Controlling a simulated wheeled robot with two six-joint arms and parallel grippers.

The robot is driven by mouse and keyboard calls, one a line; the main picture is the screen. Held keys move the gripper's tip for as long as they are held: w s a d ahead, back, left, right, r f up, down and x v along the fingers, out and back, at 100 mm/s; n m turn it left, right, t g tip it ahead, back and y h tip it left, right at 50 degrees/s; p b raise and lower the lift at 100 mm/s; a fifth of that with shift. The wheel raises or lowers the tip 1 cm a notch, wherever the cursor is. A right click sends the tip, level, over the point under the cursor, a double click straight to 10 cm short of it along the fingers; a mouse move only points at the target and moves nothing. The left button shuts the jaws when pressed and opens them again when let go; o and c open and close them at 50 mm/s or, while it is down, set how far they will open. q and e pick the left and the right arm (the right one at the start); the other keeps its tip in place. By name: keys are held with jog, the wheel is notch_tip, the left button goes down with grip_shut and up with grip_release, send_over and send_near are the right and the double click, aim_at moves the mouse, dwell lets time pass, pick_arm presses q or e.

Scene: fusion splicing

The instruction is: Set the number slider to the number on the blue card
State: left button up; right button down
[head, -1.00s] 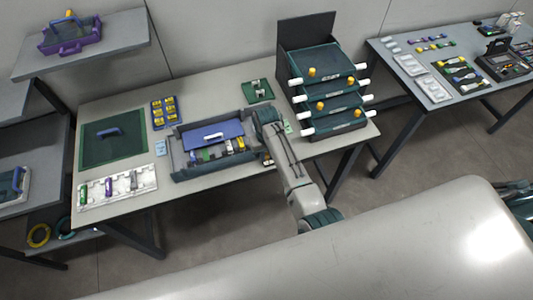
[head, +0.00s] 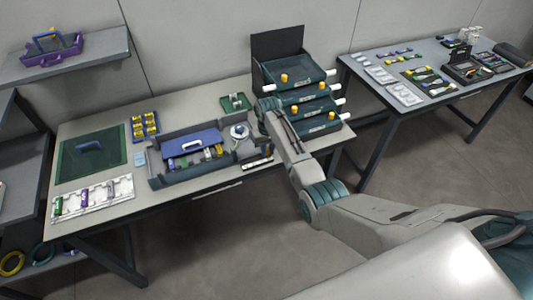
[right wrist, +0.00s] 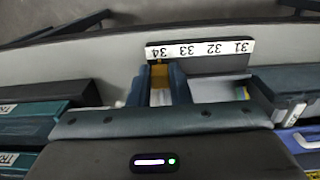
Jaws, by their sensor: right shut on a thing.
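The number slider (head: 258,163) lies at the front edge of the middle table, right of the grey tool tray. In the right wrist view its white number strip (right wrist: 200,48) appears upside down, with 31, 32, 33 and 34 legible. My right gripper (right wrist: 160,82) is shut on a small yellowish slider knob (right wrist: 160,72), lined up roughly with 34. In the head view the right gripper (head: 249,151) is small, just behind the strip. A light blue card (head: 139,158) lies left of the tray; its number is too small to read. My left gripper is out of view.
The grey tray (head: 157,182) with a blue-lidded box (head: 192,142) stands close left of the right gripper. A stack of teal drawers (head: 305,100) with white handles and yellow knobs stands close right. A green mat (head: 95,170) lies at far left.

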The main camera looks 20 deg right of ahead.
aim_at(269, 150)
jog(key=c, duration=1.4)
grip_release()
jog(key=shift+d, duration=0.2)
jog(key=shift+c, duration=0.2)
jog(key=shift+o, duration=0.6)
jog(key=shift+d, duration=0.1)
jog(key=shift+r, duration=0.1)
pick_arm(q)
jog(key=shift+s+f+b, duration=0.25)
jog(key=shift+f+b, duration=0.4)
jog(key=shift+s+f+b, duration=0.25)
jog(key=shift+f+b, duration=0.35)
pick_arm(e)
notch_tip(269, 150, up, 11)
jog(key=shift+f, duration=0.2)
